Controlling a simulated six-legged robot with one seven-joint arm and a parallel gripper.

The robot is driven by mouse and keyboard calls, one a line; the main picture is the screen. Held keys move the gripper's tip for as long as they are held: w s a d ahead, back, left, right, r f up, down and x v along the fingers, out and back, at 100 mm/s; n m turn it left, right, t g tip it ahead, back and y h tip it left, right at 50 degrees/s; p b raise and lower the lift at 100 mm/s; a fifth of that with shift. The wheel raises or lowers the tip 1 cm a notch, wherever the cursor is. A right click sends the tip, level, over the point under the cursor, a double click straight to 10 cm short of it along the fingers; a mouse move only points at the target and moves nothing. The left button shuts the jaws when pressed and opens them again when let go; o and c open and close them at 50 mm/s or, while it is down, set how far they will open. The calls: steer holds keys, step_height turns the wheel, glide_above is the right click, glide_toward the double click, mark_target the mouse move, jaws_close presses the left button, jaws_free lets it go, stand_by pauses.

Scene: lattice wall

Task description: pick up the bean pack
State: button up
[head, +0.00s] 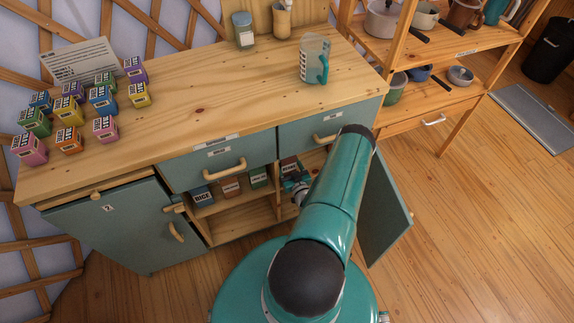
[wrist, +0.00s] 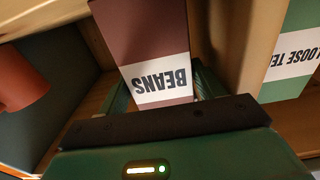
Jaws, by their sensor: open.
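The bean pack (wrist: 150,40) is a maroon box with a white band reading BEANS, upside down in the wrist view. In the head view the bean pack (head: 289,166) stands on the upper shelf inside the open cabinet, its lower part hidden by my gripper. My gripper (wrist: 165,92) is open, with a green finger showing on each side of the pack's near end. Whether the fingers touch the pack cannot be told. My gripper (head: 296,184) is at the cabinet opening in the head view, partly hidden by my arm.
A green loose tea pack (wrist: 292,50) stands beyond an upright divider (wrist: 240,45). Rice (head: 202,195) and brown (head: 231,187) packs share the shelf. The open cabinet door (head: 383,210) hangs right of my arm. Small boxes, a glass jug (head: 313,60) and a jar (head: 243,30) stand on the countertop.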

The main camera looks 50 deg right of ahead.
steer(key=shift+w, duration=0.1)
steer(key=c, duration=0.8)
steer(key=shift+d+r, duration=0.1)
